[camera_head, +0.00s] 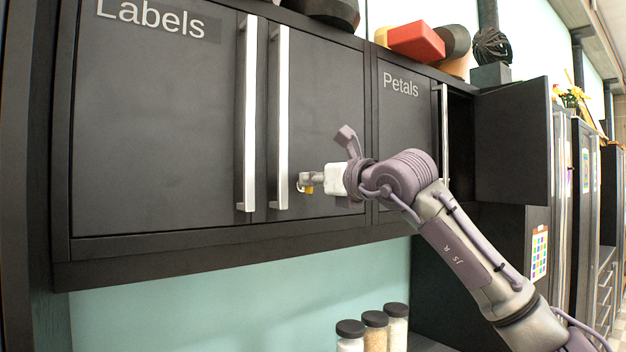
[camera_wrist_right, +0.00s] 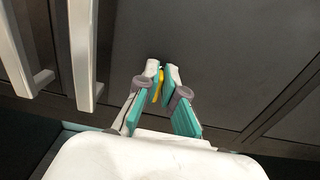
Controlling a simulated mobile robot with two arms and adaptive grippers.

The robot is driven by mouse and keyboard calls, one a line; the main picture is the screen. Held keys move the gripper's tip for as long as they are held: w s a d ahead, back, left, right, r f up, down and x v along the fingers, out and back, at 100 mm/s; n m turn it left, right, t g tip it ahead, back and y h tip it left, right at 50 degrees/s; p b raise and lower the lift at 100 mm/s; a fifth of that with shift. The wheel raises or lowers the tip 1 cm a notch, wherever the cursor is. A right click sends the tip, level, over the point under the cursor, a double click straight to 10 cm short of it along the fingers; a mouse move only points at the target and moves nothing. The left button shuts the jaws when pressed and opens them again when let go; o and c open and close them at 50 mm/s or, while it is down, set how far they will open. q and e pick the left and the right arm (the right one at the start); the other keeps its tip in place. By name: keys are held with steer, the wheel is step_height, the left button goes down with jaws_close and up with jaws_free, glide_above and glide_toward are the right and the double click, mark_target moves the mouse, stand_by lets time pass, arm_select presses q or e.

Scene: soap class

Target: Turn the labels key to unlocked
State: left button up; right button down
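The Labels cabinet (camera_head: 150,140) is a dark two-door cabinet with both doors closed. My right gripper (camera_head: 306,182) is at the face of its right-hand door, just right of that door's handle. In the right wrist view, the fingers of my right gripper (camera_wrist_right: 163,72) come close together at the tips, with a small yellow key (camera_wrist_right: 158,86) between them. The yellow of the key also shows just under the fingertips in the head view (camera_head: 309,190). The fingers cover most of the key and the lock; which way the key is turned cannot be told. My left gripper is out of view.
Two long silver handles (camera_head: 281,120) stand upright left of my right gripper. The Petals cabinet (camera_head: 402,130) is to the right, with its right door (camera_head: 512,140) swung open. Jars with dark lids (camera_head: 375,330) stand below. A red block (camera_head: 416,41) lies on top.

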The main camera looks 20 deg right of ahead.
stand_by(0.5)
steer(key=m+b, duration=0.4)
steer(key=m, duration=0.2)
steer(key=m+b, duration=0.4)
steer(key=m, duration=0.2)
steer(key=d+f+m+b, duration=0.1)
steer(key=m+b, duration=0.3)
steer(key=m, duration=0.1)
steer(key=shift+w+d+m, duration=0.1)
steer(key=shift+w+m, duration=0.1)
steer(key=shift+m, duration=0.2)
stand_by(0.5)
steer(key=c, duration=1.3)
jaws_free()
steer(key=shift+d+f, duration=0.1)
